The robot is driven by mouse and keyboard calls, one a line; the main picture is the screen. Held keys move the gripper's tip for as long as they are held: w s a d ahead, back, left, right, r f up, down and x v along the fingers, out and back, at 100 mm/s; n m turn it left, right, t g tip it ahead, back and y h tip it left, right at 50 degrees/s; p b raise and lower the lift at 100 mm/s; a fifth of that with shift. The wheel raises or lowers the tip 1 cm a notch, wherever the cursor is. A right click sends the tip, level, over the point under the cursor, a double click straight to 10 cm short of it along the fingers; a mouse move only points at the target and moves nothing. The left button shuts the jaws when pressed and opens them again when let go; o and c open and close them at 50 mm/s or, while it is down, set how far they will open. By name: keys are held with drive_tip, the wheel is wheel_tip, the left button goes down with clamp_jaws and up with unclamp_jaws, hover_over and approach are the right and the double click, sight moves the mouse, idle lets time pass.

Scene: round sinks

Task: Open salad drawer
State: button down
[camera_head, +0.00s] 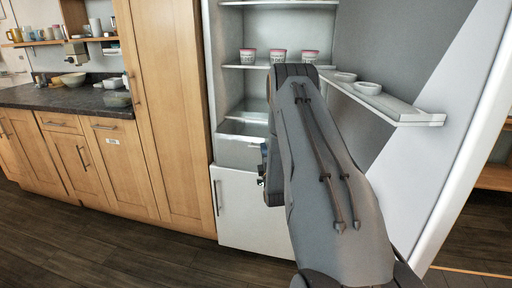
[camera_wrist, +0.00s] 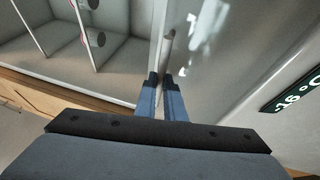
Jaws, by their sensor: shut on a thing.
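The salad drawer (camera_head: 236,151) is a grey-white bin low in the open fridge, just above the white lower door. How far out it stands is hard to tell. My gripper (camera_head: 263,166) is at the drawer's right side in the head view, mostly hidden behind my arm. In the wrist view, my gripper's two blue, dark-tipped fingers (camera_wrist: 161,80) are close together on a thin pale bar (camera_wrist: 168,45), which looks like the drawer's handle. A compartment with dividers shows left of the fingers, and a glossy pale panel to their right.
The fridge door (camera_head: 470,120) stands open at right, its shelf (camera_head: 412,113) jutting out with small bowls. Several cups (camera_head: 248,55) stand on a fridge shelf. The lower door (camera_head: 250,215) is shut. Wooden cabinets (camera_head: 165,110) stand at left. The floor in front is clear.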

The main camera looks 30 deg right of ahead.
drive_tip(key=shift+s+d+f, duration=0.1)
drive_tip(key=shift+s, duration=0.05)
drive_tip(key=c, duration=1.8)
unclamp_jaws()
drive_tip(key=shift+c, duration=0.2)
drive_tip(key=b+v, duration=0.1)
drive_tip(key=v, duration=0.6)
drive_tip(key=shift+s+a, duration=0.25)
